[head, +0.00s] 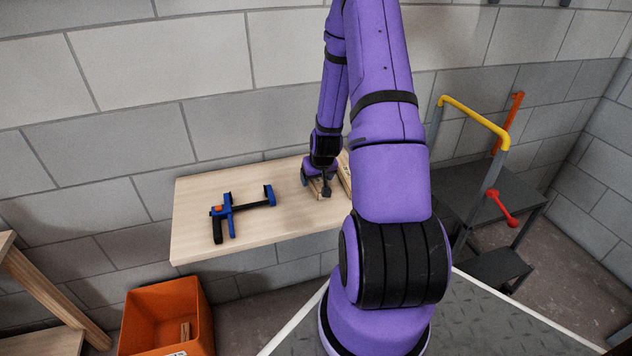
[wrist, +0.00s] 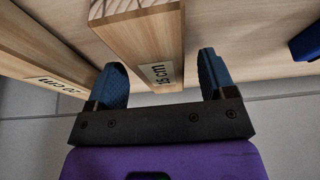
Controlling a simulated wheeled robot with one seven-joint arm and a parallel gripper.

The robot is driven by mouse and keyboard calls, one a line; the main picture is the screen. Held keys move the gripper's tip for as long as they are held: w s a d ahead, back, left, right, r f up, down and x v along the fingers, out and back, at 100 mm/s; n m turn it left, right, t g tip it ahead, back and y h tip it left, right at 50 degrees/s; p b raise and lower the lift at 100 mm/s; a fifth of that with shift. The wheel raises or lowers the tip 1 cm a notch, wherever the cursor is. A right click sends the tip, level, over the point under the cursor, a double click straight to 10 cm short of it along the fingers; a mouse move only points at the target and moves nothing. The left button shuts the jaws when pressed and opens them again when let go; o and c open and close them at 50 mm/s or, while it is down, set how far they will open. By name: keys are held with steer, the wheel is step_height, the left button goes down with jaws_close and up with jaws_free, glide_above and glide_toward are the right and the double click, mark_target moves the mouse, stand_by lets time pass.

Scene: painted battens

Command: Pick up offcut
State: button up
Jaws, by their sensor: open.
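A light wooden offcut (wrist: 143,38) with a white label that seems to read 15 cm lies between my fingers in the wrist view. My gripper (wrist: 163,80) is open, one blue finger on each side of the offcut's labelled end, with a visible gap on both sides. In the head view my gripper (head: 319,181) is down at the right part of the wooden table (head: 215,245). The offcut (head: 316,188) is partly hidden there by the gripper.
A second labelled batten (wrist: 40,52) lies close outside the left finger. A blue and black clamp (head: 229,214) lies left on the table. An orange bin (head: 137,318) with a wood piece inside stands below. A dark step stool (head: 480,200) stands at right.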

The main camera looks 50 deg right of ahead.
steer(key=shift+w+f, duration=0.1)
steer(key=shift+f, duration=0.2)
steer(key=c, duration=1)
steer(key=shift+c, duration=0.2)
steer(key=shift+r, duration=0.15)
